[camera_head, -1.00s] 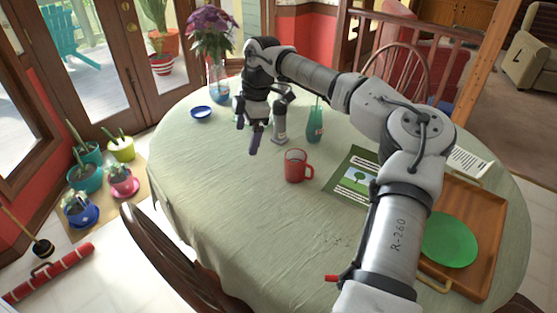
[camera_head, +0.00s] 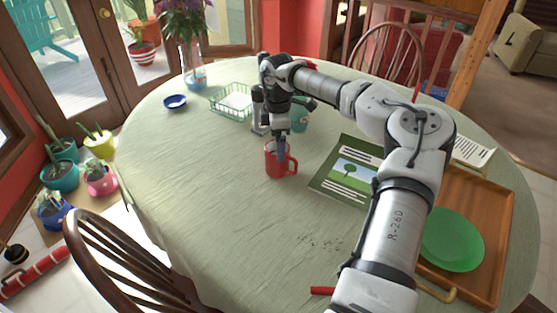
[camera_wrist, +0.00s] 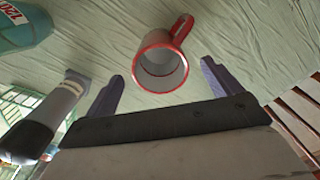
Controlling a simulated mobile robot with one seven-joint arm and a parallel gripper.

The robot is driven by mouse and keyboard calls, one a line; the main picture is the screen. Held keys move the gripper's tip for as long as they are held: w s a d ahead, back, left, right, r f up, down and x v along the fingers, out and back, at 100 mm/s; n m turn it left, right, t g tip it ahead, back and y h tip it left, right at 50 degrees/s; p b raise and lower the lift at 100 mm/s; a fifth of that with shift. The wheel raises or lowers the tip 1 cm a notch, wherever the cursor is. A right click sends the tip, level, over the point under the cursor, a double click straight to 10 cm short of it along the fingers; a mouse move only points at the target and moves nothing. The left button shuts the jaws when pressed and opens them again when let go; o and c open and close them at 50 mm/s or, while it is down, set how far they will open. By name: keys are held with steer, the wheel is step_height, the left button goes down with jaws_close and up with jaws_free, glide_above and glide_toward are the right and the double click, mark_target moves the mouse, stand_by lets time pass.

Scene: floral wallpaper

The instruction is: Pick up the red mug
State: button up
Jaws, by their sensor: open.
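The red mug (camera_head: 279,163) stands upright on the table, with its handle toward the right in the head view. In the wrist view the mug (camera_wrist: 162,64) shows its open rim and pale, empty-looking inside, with its handle at the upper right. My gripper (camera_head: 280,148) is at the mug's rim in the head view, pointing down. In the wrist view my gripper (camera_wrist: 160,85) is open, one finger on each side of the mug's near rim, with gaps between fingers and mug. The fingertips are partly hard to make out against the mug in the head view.
A green basket (camera_head: 232,102), blue bowl (camera_head: 175,101), picture sheet (camera_head: 348,172) and orange tray (camera_head: 485,200) share the table. The front left is clear.

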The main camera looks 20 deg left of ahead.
steer(key=shift+f+p, duration=0.95)
steer(key=shift+f, duration=1.75)
steer(key=c, duration=1.2)
steer(key=shift+r, duration=0.1)
steer(key=shift+c, duration=0.2)
